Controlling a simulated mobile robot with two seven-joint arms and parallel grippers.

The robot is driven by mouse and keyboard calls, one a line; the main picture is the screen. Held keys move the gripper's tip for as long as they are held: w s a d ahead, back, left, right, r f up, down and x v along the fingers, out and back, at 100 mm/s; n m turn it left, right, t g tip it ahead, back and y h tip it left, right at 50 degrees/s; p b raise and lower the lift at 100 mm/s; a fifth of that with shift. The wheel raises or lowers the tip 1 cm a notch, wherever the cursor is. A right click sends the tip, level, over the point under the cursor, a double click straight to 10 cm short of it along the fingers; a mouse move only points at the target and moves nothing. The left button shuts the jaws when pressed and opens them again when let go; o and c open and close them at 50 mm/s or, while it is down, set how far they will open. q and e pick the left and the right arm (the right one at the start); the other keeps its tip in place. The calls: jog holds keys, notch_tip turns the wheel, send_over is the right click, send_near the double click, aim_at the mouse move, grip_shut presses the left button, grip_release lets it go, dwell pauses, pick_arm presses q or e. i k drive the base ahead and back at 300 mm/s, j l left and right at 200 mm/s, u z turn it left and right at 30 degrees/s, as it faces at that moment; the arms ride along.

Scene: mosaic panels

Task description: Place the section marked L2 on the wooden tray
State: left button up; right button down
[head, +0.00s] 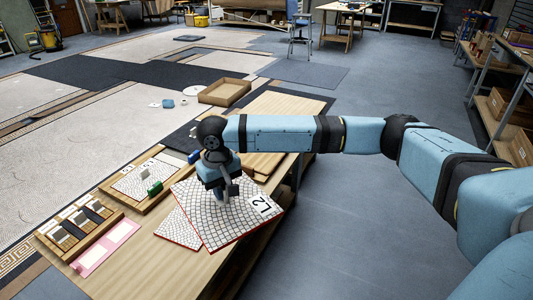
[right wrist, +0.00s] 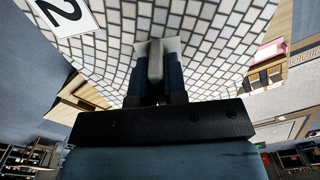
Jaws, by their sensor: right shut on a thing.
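The section marked L2 (head: 228,220) is a white mosaic panel with a red edge and a black L2 label. My right gripper (head: 222,192) is shut on it and holds it tilted over the workbench. In the right wrist view the gripper's fingers (right wrist: 155,75) close on a pale grip on the panel face, and part of the L2 label shows at top left. A wooden tray (head: 178,185) at the left of the arm holds another white mosaic section (head: 135,184). My left gripper is not in view.
A second red-edged mosaic panel (head: 178,232) lies on the bench, partly under L2. An open wooden box (head: 224,90) stands farther back. The bench front (head: 150,275) is clear.

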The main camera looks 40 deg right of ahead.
aim_at(261, 153)
jog(key=l+u, duration=0.1)
jog(key=l, duration=0.75)
jog(key=i+l, duration=0.1)
jog(key=l, duration=0.75)
jog(key=i+l+u, duration=0.1)
jog(key=i+l, duration=0.25)
jog(key=i, duration=0.15)
jog(key=i+l, duration=0.35)
jog(key=i+u, duration=0.05)
jog(key=i, duration=0.05)
